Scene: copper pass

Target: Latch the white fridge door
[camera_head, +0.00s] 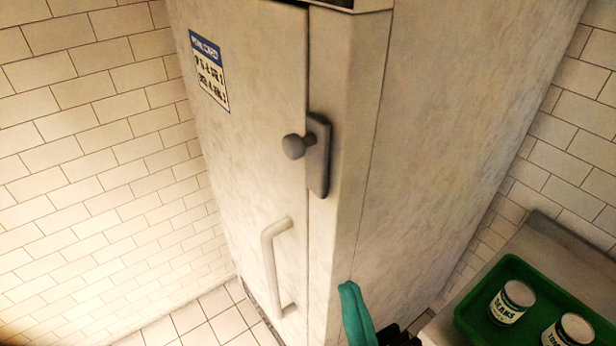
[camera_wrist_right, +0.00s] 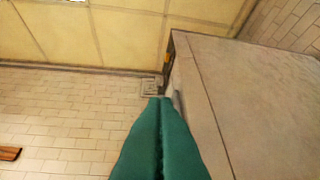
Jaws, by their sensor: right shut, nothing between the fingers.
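The white fridge (camera_head: 430,120) stands tall in the middle of the head view. Its door (camera_head: 250,130) faces left and looks closed or nearly so, with a thin dark seam along its right edge. A grey latch with a round knob (camera_head: 295,147) sits on a plate at that seam. A pale bar handle (camera_head: 274,265) is lower on the door. My right gripper (camera_head: 347,288), with green fingers, is below the latch, near the fridge's front corner. In the right wrist view its fingers (camera_wrist_right: 160,100) are shut and empty, pointing up beside the fridge (camera_wrist_right: 245,100). My left gripper is not in view.
A green tray (camera_head: 470,318) with white cans (camera_head: 511,301) rests on a counter (camera_head: 545,240) at the lower right. Tiled walls (camera_head: 90,130) stand behind and beside the fridge. The tiled floor (camera_head: 205,320) left of the door is clear.

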